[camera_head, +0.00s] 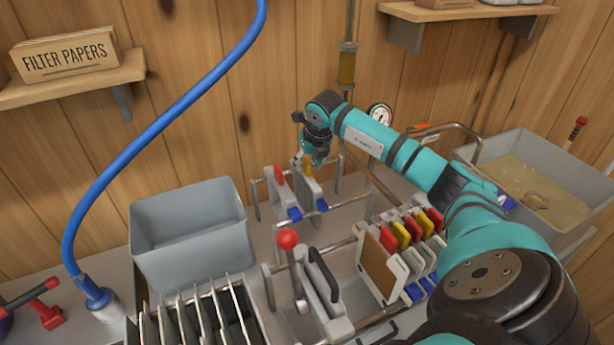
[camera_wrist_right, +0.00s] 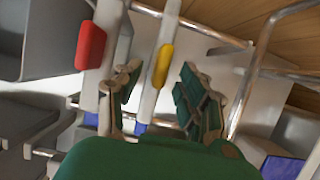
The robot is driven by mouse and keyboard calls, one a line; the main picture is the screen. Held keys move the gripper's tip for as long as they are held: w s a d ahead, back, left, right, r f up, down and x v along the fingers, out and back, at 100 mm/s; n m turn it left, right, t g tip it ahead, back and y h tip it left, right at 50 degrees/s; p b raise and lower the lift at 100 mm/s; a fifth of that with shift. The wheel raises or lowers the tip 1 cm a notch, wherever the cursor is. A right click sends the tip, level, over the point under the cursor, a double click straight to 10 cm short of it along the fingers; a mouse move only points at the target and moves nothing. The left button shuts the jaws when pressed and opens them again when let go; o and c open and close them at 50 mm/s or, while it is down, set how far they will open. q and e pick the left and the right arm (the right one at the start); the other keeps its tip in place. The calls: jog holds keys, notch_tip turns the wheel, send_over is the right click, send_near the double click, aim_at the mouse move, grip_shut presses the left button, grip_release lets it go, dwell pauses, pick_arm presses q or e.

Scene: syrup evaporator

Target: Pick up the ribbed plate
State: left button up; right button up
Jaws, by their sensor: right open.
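My right gripper (camera_head: 306,161) is open and points down over a small rail stand behind the press. In the right wrist view its two fingers (camera_wrist_right: 158,95) stand on either side of a pale plate with a yellow tab (camera_wrist_right: 161,65), not closed on it. In the head view this plate (camera_head: 311,188) shows vertical lines like ribs and a blue corner at its foot. Its top is partly hidden by the gripper. A second upright plate with a red tab (camera_head: 277,184) stands just left of it, also in the wrist view (camera_wrist_right: 90,45). My left gripper is not in view.
A filter press with a red-knobbed lever (camera_head: 288,240) and several red- and yellow-tabbed plates (camera_head: 407,235) is in front. An empty grey bin (camera_head: 187,262) and a rack of thin plates (camera_head: 255,325) are left. A basin of liquid (camera_head: 535,185) is right.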

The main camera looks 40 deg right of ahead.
jog(key=shift+x, duration=1.1)
grip_shut()
jog(key=shift+r, duration=0.1)
